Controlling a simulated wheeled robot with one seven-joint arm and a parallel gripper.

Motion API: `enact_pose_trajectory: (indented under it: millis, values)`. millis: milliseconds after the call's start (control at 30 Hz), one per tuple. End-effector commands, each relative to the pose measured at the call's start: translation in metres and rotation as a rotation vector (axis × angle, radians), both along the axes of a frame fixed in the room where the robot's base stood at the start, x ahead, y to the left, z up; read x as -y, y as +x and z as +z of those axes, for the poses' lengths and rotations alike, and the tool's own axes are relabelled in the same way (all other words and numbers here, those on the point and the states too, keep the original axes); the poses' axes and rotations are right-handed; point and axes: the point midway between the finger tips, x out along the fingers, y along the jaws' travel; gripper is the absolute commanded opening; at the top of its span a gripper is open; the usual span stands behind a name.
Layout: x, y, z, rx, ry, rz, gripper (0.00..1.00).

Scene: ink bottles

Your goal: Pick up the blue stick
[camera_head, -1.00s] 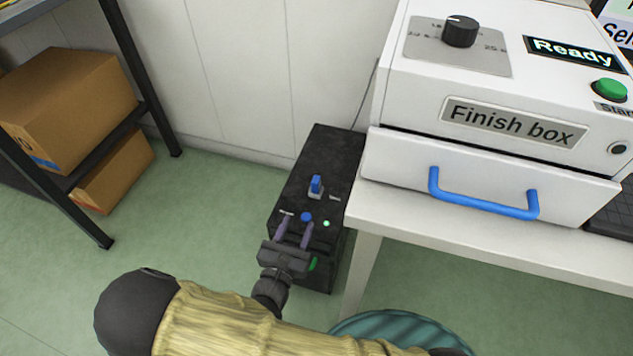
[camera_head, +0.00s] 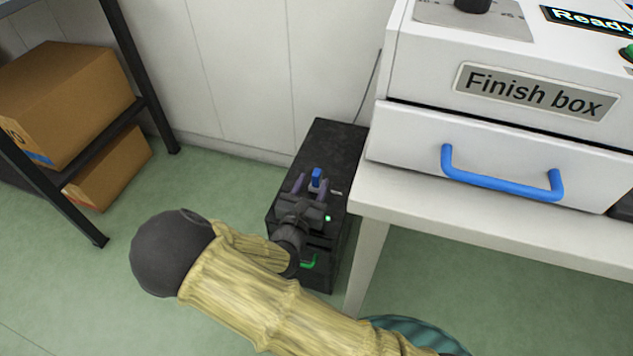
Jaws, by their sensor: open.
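The blue stick (camera_head: 316,177) stands upright on top of the black box (camera_head: 333,145), with a pale part at its lower end. My gripper (camera_head: 310,184) is open over the box top. Its two purple-grey fingers reach up to the stick, one at its left and one at its right. I cannot tell whether either finger touches it. My gripper's body hides part of the box top in front of the stick.
A white table with the Finish box (camera_head: 535,92) and its blue-handled drawer (camera_head: 500,181) stands close at the right. A teal round thing (camera_head: 420,335) is below. A shelf with cardboard boxes (camera_head: 65,95) is at the left. Green floor is free between the shelf and black box.

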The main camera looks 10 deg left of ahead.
Motion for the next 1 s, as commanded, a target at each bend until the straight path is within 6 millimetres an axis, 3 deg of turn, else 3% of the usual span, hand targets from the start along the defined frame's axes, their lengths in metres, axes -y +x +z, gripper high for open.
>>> enact_pose_trajectory:
  millis: [367, 700, 1000]
  values:
    - [0.000, 0.004, -0.001, 0.000, 0.001, 0.001, 0.44]
    - [0.007, 0.051, -0.003, 0.001, 0.002, -0.001, 0.44]
    - [0.007, 0.058, 0.001, 0.000, 0.000, 0.001, 0.44]
